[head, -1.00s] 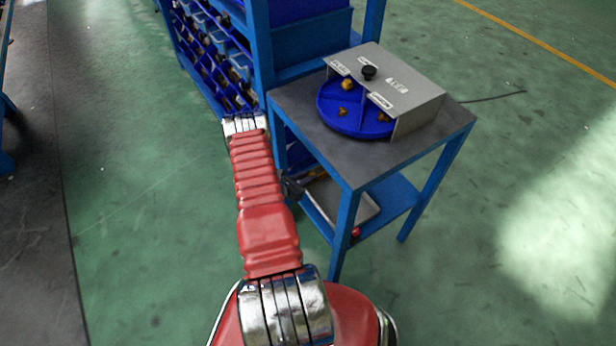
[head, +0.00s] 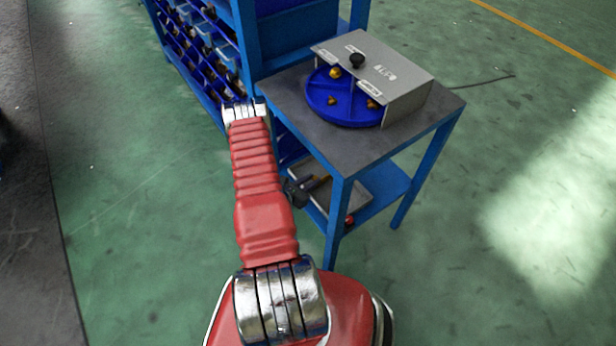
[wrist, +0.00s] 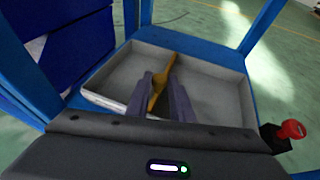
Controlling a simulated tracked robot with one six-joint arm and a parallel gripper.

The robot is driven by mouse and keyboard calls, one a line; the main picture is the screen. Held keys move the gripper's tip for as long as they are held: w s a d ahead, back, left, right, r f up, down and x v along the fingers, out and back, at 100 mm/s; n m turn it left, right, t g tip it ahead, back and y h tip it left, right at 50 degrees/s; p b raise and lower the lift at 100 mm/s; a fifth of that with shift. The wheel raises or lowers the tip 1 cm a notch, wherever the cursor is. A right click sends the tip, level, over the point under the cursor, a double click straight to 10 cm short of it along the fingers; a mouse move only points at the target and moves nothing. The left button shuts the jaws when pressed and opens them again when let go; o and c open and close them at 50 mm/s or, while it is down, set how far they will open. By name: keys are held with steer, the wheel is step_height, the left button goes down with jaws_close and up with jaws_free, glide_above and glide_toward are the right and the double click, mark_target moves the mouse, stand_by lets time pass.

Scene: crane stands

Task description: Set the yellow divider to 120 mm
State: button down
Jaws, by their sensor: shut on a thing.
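The yellow divider (wrist: 157,95) stands across a grey tray (wrist: 218,95) in the wrist view. My gripper (wrist: 161,80) reaches into the tray, with one dark finger on each side of the divider. It is shut on the divider, near its middle. The fingers hide part of it. In the head view the tray (head: 382,193) sits on the lower blue shelf of the stand, partly hidden by the table leg. My gripper (head: 297,192) shows there as a dark shape at the tray's left side. No scale marks can be read.
Blue stand legs (head: 338,220) frame the shelf. Above, the grey tabletop (head: 300,115) carries a blue round tray (head: 340,112) under a grey cover (head: 405,80). Blue bin racks (head: 195,55) stand behind left.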

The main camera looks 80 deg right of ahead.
steer(key=c, duration=1.5)
jaws_free()
steer(key=shift+c, duration=0.2)
steer(key=shift+w, duration=0.1)
steer(key=v, duration=1.3)
steer(key=shift+a+r, duration=0.15)
steer(key=shift+a, duration=0.15)
steer(key=shift+w, duration=0.15)
